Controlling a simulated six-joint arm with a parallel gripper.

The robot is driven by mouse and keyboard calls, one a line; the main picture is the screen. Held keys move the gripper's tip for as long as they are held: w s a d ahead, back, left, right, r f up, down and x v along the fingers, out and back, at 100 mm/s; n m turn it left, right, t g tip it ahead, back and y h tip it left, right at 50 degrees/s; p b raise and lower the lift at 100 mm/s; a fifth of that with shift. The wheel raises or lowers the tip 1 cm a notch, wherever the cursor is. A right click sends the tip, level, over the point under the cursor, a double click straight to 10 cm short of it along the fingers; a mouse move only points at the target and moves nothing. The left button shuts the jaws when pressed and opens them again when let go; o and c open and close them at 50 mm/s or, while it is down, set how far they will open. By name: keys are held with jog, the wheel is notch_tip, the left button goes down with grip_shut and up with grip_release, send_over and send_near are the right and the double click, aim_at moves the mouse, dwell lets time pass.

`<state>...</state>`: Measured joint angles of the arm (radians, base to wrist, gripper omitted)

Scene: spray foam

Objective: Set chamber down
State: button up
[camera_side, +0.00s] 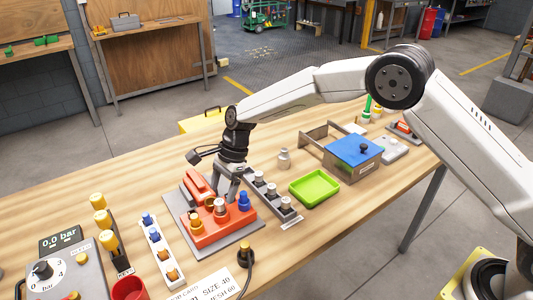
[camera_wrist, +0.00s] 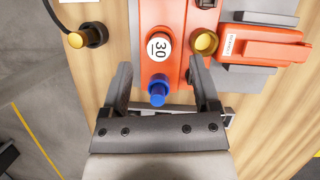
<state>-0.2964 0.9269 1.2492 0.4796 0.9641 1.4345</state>
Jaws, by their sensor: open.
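A red-orange fixture (camera_side: 212,235) on a grey plate stands on the wooden bench in the side view. The likely chamber, a short cylinder with a white top marked "30" (camera_wrist: 159,47), stands upright on the fixture in the wrist view. A blue knob (camera_wrist: 158,91) is just below it in that view, and a brass cup (camera_wrist: 204,41) is to its right.
A grey rail (camera_side: 272,193) with several small cylinders lies right of the fixture. A green tray (camera_side: 315,188) and a blue-lidded box (camera_side: 353,152) stand beyond. A white strip (camera_side: 160,249) and a gauge box (camera_side: 66,275) are at left.

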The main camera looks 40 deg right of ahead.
aim_at(220, 201)
jog(key=shift+x, duration=2.35)
jog(key=shift+c, duration=0.2)
grip_shut()
